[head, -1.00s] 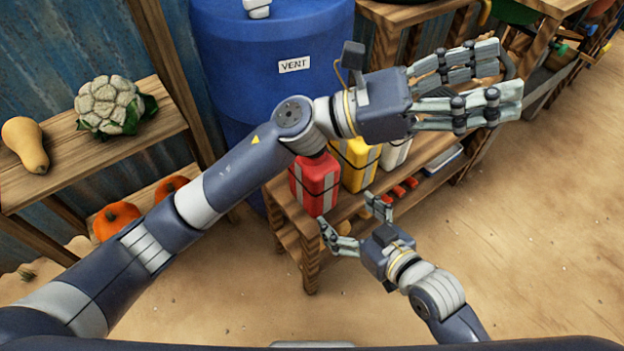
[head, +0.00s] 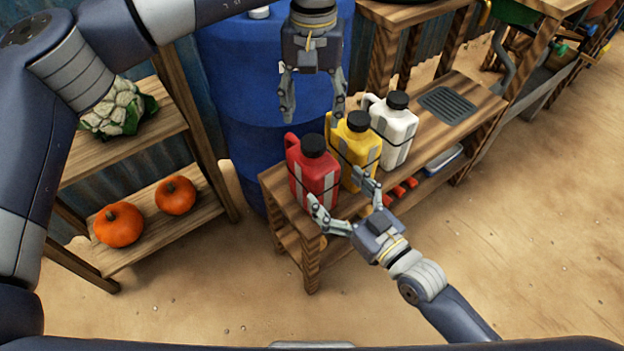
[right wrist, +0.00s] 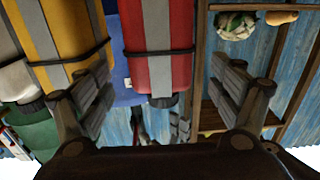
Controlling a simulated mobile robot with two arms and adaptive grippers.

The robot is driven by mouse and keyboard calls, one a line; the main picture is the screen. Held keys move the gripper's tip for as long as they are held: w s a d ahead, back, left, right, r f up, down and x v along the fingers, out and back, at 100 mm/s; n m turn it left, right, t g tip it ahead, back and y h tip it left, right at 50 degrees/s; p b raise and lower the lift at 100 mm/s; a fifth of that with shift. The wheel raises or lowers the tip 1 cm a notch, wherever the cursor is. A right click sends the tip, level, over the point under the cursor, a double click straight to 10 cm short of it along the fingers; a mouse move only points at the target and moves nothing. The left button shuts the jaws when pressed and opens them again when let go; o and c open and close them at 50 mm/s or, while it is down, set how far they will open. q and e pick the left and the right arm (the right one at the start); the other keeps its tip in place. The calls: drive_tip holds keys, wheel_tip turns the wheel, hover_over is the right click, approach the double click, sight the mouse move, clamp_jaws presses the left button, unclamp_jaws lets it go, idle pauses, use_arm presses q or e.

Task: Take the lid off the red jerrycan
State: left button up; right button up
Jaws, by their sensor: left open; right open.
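The red jerrycan (head: 318,182) stands upright at the near left end of the wooden bench, its black lid (head: 313,145) on top. In the right wrist view the red jerrycan (right wrist: 158,60) appears upside down between the fingers, with its lid (right wrist: 163,101) below it. My right gripper (head: 346,208) is open in front of the red jerrycan, its fingers spread towards the can's lower front. I cannot tell whether they touch it. My left gripper (head: 313,112) is open and empty, pointing down above and behind the red can's lid.
A yellow jerrycan (head: 357,150) and a white jerrycan (head: 396,138) stand close to the right on the bench (head: 455,125). A blue barrel (head: 245,100) is behind. A shelf at left holds pumpkins (head: 120,224) and a cauliflower (head: 118,108). Sandy floor is free in front.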

sight(311, 164)
drive_tip(key=x, duration=0.8)
drive_tip(key=shift+w+a, duration=0.25)
drive_tip(key=shift+w, duration=0.05)
use_arm(q)
drive_tip(key=shift+d, duration=0.1)
use_arm(e)
drive_tip(key=shift+c, duration=0.2)
clamp_jaws()
use_arm(q)
drive_tip(key=m, duration=0.4)
drive_tip(key=shift+f, duration=0.15)
drive_tip(key=shift+m, duration=0.3)
drive_tip(key=shift+f, duration=3.9)
drive_tip(key=c, duration=1.1)
drive_tip(key=shift+c, duration=0.2)
